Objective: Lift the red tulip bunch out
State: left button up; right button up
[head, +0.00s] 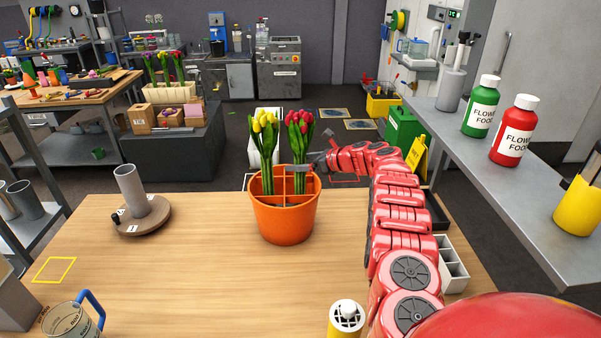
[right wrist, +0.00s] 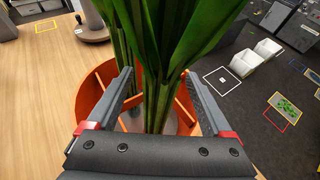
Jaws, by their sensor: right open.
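The red tulip bunch (head: 299,145) stands upright in the right part of an orange pot (head: 284,222) with inner dividers. A yellow tulip bunch (head: 264,150) stands in the left part of the pot. My right gripper (head: 303,169) reaches in from the right at the height of the red bunch's lower stems. In the right wrist view its open fingers (right wrist: 160,92) stand on both sides of the green stems (right wrist: 158,75), with gaps showing. The orange pot's rim (right wrist: 88,97) lies below the fingers. My left gripper is not in view.
On the wooden table (head: 190,285) are a grey tube on a round base (head: 142,215) at left, a glass jug (head: 72,322) front left, a white-topped yellow container (head: 346,318) and a white divided tray (head: 452,265) at right. Bottles stand on the right shelf (head: 500,175).

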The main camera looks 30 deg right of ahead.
aim_at(297, 108)
grip_shut()
jog(key=shift+r, duration=0.15)
dwell(0.4)
jog(key=shift+r, duration=0.5)
notch_tip(297, 108, up, 10)
jog(key=shift+r+b, duration=0.1)
jog(key=shift+b, duration=0.55)
notch_tip(297, 108, up, 5)
jog(key=p, duration=0.3)
jog(key=shift+r+p, duration=0.2)
jog(key=shift+p, duration=0.1)
jog(key=shift+r+p, duration=0.65)
jog(key=shift+p, duration=0.05)
jog(key=shift+f, duration=0.1)
